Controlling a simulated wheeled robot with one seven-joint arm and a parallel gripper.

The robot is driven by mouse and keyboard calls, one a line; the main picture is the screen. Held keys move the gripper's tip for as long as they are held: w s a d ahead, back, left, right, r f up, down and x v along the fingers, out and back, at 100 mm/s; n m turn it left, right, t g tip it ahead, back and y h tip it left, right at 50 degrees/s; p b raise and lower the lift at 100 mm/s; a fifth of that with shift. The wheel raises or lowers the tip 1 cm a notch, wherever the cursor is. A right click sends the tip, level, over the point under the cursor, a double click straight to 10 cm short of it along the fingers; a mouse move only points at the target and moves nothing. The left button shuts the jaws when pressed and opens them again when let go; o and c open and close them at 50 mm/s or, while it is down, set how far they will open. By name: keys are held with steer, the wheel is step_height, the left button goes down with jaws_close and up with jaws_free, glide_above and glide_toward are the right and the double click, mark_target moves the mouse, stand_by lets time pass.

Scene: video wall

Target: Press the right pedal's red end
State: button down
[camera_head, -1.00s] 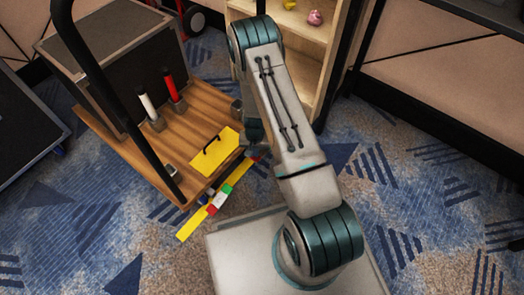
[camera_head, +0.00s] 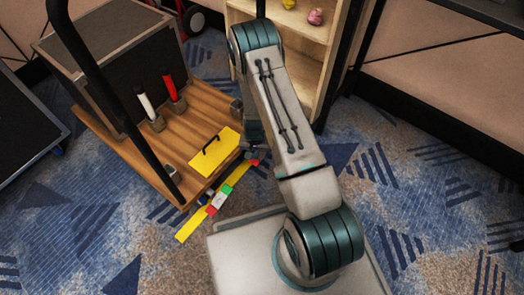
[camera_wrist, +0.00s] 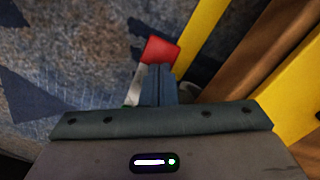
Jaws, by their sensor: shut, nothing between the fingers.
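The right pedal's red end (camera_head: 254,162) shows at the far end of the yellow strip (camera_head: 188,229) in the head view, just below my gripper (camera_head: 251,149). In the wrist view the red end (camera_wrist: 161,50) lies just beyond my gripper's fingertips (camera_wrist: 158,72). The fingers are shut and empty and overlap its lower edge in the picture; I cannot tell whether they touch. A pale part of the pedal (camera_wrist: 136,84) shows left of the fingers; the rest is hidden. A nearer pedal (camera_head: 219,201) has green, white and red parts.
A wooden shelf (camera_head: 300,50) stands behind my arm. Carpet to the right is clear.

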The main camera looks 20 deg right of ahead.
steer(key=shift+r, duration=0.1)
step_height(320, 180, up, 7)
steer(key=p, duration=0.5)
stand_by(0.7)
step_height(320, 180, up, 42)
steer(key=s+a+n+t+p, duration=0.1)
steer(key=a+n+p, duration=0.1)
steer(key=p, duration=1.5)
steer(key=s+r+n+p, duration=0.1)
steer(key=s+r+p, duration=0.5)
steer(key=r, duration=0.7)
steer(key=s+d+r+t+p, duration=0.1)
steer(key=s+r+p, duration=0.6)
steer(key=r, duration=0.5)
steer(key=s+d+r+n+p, duration=0.1)
steer(key=s+r+p, duration=0.5)
steer(key=r, duration=0.7)
steer(key=shift+s+r+n+t+p, duration=0.3)
steer(key=shift+s+r+t+p, duration=0.05)
steer(key=shift+t, duration=0.05)
